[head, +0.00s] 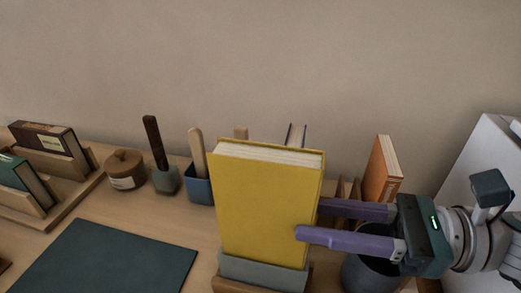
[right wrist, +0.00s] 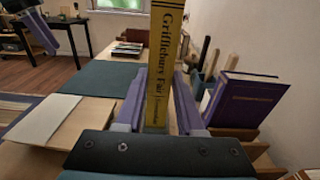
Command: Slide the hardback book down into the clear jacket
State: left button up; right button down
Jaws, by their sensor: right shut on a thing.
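The hardback book (head: 266,200) is yellow and stands upright in the head view, its pale page block facing up. Its spine (right wrist: 163,65) shows in the right wrist view with the title "Grifflebury Fair". My right gripper (head: 308,222) comes in from the right and is shut on the book, one purple finger on each cover. The book's lower end meets a low grey, see-through-looking jacket (head: 262,274) on a wooden base. How deep the book sits in it is hard to tell. My left gripper (right wrist: 40,32) shows small at the upper left of the right wrist view; its opening is unclear.
A dark green mat (head: 110,262) lies at the left. Behind it are a book rack (head: 75,200), a wooden pot (head: 125,171) and a blue holder (head: 199,188). An orange book (head: 381,170) and a dark bin (head: 370,272) are close to my right gripper.

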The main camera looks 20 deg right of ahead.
jog(key=shift+f+b, duration=0.9)
jog(key=shift+f, duration=0.15)
jog(key=shift+f+b, duration=1.2)
jog(key=shift+f, duration=0.15)
jog(key=shift+r, duration=0.15)
notch_tip(320, 180, up, 6)
jog(key=p, duration=0.6)
jog(key=shift+p, duration=0.35)
dwell(0.4)
dwell(1.2)
jog(key=shift+f, duration=0.4)
jog(key=shift+f+b, duration=1.1)
jog(key=shift+b, duration=0.05)
